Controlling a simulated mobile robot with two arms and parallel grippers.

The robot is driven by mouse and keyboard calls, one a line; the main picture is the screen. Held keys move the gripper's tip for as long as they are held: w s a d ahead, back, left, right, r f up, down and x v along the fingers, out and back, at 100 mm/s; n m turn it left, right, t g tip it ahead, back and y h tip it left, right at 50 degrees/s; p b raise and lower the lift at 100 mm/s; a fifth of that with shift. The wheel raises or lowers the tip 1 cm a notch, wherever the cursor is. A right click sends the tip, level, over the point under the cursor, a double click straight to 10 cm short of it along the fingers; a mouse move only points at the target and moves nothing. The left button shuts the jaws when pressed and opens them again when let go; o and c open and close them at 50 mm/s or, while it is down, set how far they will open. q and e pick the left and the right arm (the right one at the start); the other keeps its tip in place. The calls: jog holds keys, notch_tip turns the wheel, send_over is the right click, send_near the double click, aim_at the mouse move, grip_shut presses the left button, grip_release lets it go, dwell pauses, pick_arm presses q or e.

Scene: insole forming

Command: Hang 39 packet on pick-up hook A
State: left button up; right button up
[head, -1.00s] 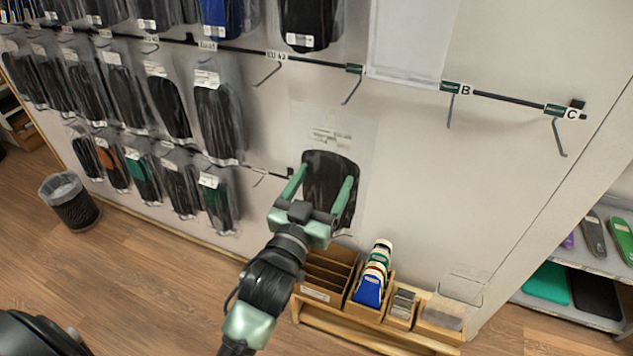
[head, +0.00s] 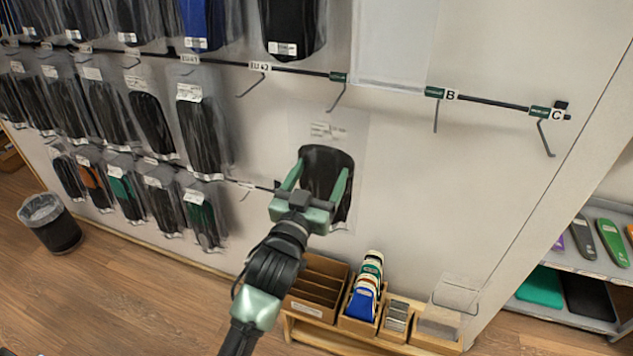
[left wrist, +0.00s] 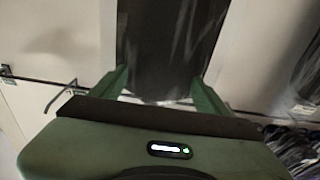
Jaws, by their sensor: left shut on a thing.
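My left gripper (head: 318,173) is shut on a clear packet with a black insole (head: 327,154) and a white label at its top. The packet hangs upright in front of the wall, below a hook with a green tag (head: 337,77) and apart from it. No letter is readable on that tag; hooks B (head: 436,110) and C (head: 546,135) lie to its right, empty. In the left wrist view the black insole (left wrist: 165,45) is between the green fingers (left wrist: 160,90). The number on the packet is too small to read. My right gripper is not in view.
Full rows of packets (head: 200,130) hang on the left. The empty EU 42 hook (head: 252,80) is left of the green-tagged one. A large clear sheet (head: 395,45) hangs above the rail. Wooden boxes (head: 318,285) stand below, a bin (head: 50,222) at left.

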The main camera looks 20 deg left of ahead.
aim_at(322, 175)
pick_arm(q)
jog(key=shift+w+f+b, duration=0.1)
jog(key=shift+w+b, duration=0.25)
jog(key=shift+w, duration=0.5)
jog(key=shift+w+f, duration=0.25)
jog(key=shift+w, duration=0.3)
jog(key=shift+w+f, duration=0.1)
jog(key=shift+w, duration=0.05)
jog(key=o, duration=2)
jog(key=shift+c, duration=0.2)
jog(key=shift+f, duration=0.1)
